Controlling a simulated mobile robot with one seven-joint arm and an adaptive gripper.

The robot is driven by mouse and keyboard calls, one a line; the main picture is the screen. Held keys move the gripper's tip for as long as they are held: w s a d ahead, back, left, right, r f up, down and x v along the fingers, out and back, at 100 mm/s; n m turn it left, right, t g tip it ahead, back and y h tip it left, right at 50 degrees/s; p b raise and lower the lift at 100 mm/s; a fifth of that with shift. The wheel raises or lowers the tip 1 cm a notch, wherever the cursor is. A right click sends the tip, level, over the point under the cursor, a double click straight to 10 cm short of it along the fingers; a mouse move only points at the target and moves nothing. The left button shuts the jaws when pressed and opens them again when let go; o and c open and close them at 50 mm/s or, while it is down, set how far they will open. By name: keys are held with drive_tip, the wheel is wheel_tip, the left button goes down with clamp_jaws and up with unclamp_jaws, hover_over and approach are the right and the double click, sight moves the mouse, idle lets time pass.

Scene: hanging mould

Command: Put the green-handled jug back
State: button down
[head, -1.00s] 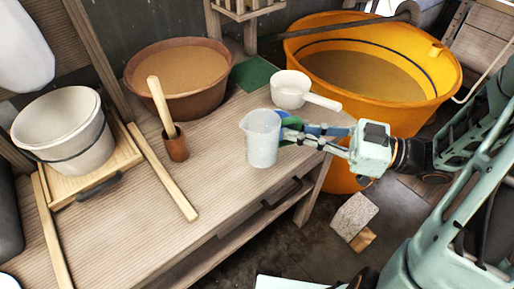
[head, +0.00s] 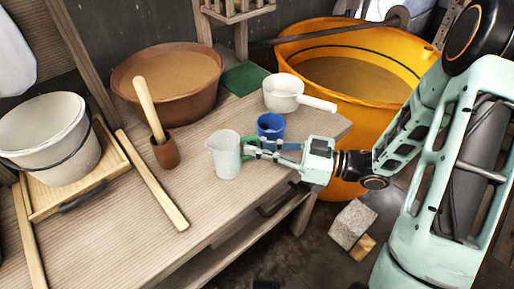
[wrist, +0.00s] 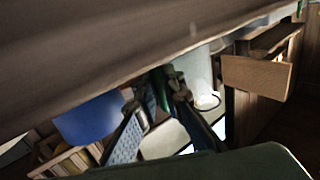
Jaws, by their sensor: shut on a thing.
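The jug (head: 224,157) is a translucent whitish measuring jug with a spout; its green handle (head: 249,143) points right. It looks upright over the front part of the bench. My gripper (head: 254,149) comes from the right and is shut on the handle. The wrist view shows the fingers (wrist: 163,88) at the green handle, with the pale jug body (wrist: 198,72) just beyond. I cannot tell whether the jug's base touches the bench. A blue cup (head: 271,126) stands just behind my gripper; it also shows in the wrist view (wrist: 90,119).
The bench (head: 222,203) holds a white dipper (head: 283,93), green mat (head: 243,79), brown basin (head: 125,92), wooden cup with a stick (head: 165,154), wood strip (head: 155,183) and white bucket (head: 55,157). An orange tub (head: 384,117) stands behind right. Bench front is clear.

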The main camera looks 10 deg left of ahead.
drive_tip(key=shift+f, duration=0.15)
drive_tip(key=c, duration=2)
unclamp_jaws()
drive_tip(key=shift+c, duration=0.2)
drive_tip(key=shift+r, duration=0.3)
drive_tip(key=s+d+p, duration=0.1)
drive_tip(key=d, duration=1.1)
drive_tip(key=shift+s, duration=0.15)
drive_tip(key=shift+f, duration=0.1)
